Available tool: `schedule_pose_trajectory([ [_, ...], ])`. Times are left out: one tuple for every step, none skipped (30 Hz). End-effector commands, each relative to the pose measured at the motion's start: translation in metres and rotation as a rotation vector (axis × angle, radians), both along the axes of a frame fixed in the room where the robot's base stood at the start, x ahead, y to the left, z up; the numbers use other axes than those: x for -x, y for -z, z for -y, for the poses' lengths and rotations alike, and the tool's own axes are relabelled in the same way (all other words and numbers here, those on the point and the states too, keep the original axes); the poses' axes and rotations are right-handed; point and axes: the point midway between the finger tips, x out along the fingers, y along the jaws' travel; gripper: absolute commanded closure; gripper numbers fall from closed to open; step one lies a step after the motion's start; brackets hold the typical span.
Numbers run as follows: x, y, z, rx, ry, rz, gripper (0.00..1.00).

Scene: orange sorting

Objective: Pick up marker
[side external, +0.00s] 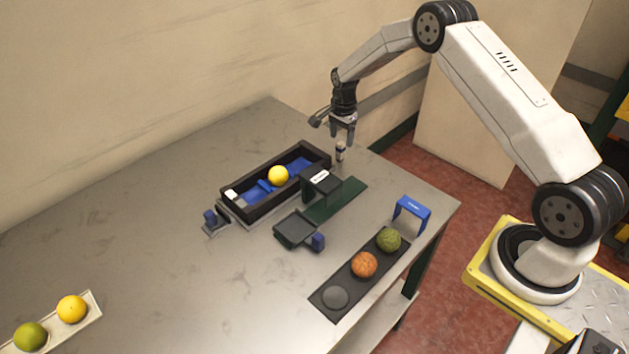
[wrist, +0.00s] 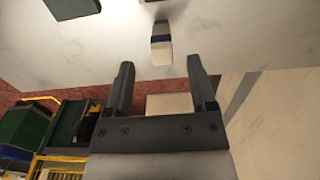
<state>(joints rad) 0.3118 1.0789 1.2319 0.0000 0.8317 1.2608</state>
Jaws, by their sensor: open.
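The marker (side external: 340,152) is a small, short piece with a pale body and a dark blue band. It stands on the metal table near its far right edge, behind the black box with the white label. In the wrist view the marker (wrist: 161,42) shows just beyond the fingertips, roughly centred between them. My gripper (side external: 342,138) points down just above the marker, with its fingers apart and nothing between them. In the wrist view both fingers of my gripper (wrist: 163,72) show clearly, spread wide.
A black tray (side external: 246,209) with blue inside holds a yellow fruit (side external: 278,176). The black labelled box (side external: 321,182) is close to the marker. A blue arch (side external: 412,212) and a dark strip (side external: 328,309) with several balls lie nearer. The table's left middle is clear.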

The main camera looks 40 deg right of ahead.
Motion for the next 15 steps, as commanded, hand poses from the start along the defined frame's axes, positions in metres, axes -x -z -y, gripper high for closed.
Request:
schedule_pose_trajectory([
  [0.000, 0.005, 0.000, 0.000, -0.001, -0.001, 0.28],
  [0.000, 0.007, 0.000, 0.000, -0.001, -0.001, 0.28],
  [0.000, 0.010, 0.000, 0.000, -0.001, -0.001, 0.28],
  [0.000, 0.012, 0.000, 0.000, -0.001, 0.000, 0.28],
  [0.000, 0.013, 0.000, 0.000, -0.001, 0.000, 0.28],
  [0.000, 0.014, 0.000, 0.000, -0.001, 0.001, 0.28],
  [0.000, 0.014, 0.000, 0.000, -0.001, 0.001, 0.28],
  [0.000, 0.014, 0.000, 0.000, -0.001, 0.001, 0.28],
  [0.000, 0.014, 0.000, 0.001, -0.002, 0.002, 0.28],
  [0.000, 0.014, 0.000, 0.000, -0.002, 0.001, 0.28],
  [0.000, 0.014, 0.000, 0.000, -0.002, 0.001, 0.28],
  [0.000, 0.015, 0.000, 0.000, -0.002, 0.001, 0.28],
  [0.000, 0.016, 0.000, 0.000, -0.002, 0.001, 0.28],
  [0.000, 0.018, 0.000, 0.000, -0.002, 0.001, 0.28],
  [0.000, 0.020, 0.000, 0.000, -0.002, 0.000, 0.28],
])
